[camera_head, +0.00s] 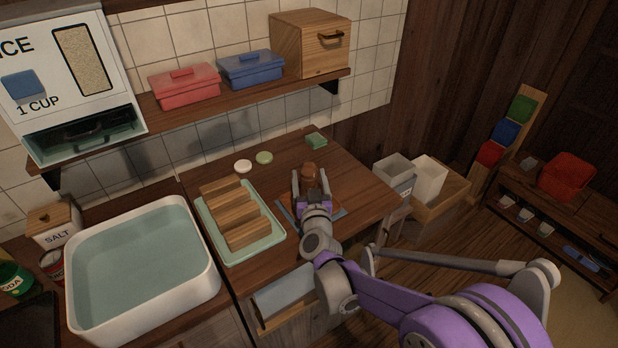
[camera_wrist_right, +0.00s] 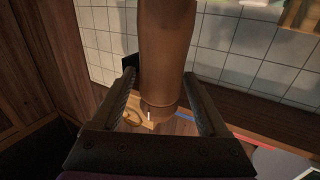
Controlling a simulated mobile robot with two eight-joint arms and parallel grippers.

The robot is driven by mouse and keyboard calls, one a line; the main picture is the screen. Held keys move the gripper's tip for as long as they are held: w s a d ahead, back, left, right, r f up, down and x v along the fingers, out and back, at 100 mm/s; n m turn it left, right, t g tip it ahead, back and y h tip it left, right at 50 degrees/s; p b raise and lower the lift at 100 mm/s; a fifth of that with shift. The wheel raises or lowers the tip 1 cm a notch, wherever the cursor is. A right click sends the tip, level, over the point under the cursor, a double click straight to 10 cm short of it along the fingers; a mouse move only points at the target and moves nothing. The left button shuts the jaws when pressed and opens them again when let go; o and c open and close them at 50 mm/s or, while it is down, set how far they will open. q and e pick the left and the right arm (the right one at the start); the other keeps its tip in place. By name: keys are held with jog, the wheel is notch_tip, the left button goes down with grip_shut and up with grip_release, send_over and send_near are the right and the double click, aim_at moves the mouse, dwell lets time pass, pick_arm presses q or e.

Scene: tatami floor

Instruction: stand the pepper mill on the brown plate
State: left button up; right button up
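The brown wooden pepper mill (camera_head: 309,170) is upright at the counter's right part. In the right wrist view the mill (camera_wrist_right: 166,50) runs between the two fingers, its foot out of frame. My right gripper (camera_head: 311,182) has one finger on each side of it; the wrist view also shows this gripper (camera_wrist_right: 160,78). The fingers sit very close to its sides, and I cannot tell whether they press on it. An orange-brown plate (camera_head: 331,207) shows partly behind my gripper, on a blue-grey mat. The mill's foot is hidden, so its support is unclear. My left gripper is out of view.
A green tray (camera_head: 264,251) with wooden blocks lies left of my right gripper. A white water basin (camera_head: 211,282) is farther left. A green sponge (camera_head: 316,140) and two small discs lie behind. The shelf (camera_head: 235,98) overhangs the back. The counter's right side is clear.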

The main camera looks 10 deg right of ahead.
jog(key=shift+o, duration=0.4)
jog(key=shift+r, duration=0.3)
jog(key=s+a+n+g+y, duration=0.1)
jog(key=s+a+n+y, duration=0.25)
jog(key=s, duration=1.15)
jog(key=s+d+f+g, duration=0.2)
jog(key=s+f+g, duration=0.2)
jog(key=s, duration=0.3)
jog(key=s+d+f+m+g+h, duration=0.1)
jog(key=s+d+f+g, duration=0.1)
jog(key=s+f+g, duration=0.2)
jog(key=s+d+f+m+g, duration=0.1)
jog(key=s+f+g, duration=0.3)
jog(key=s, duration=0.7)
jog(key=shift+d, duration=0.55)
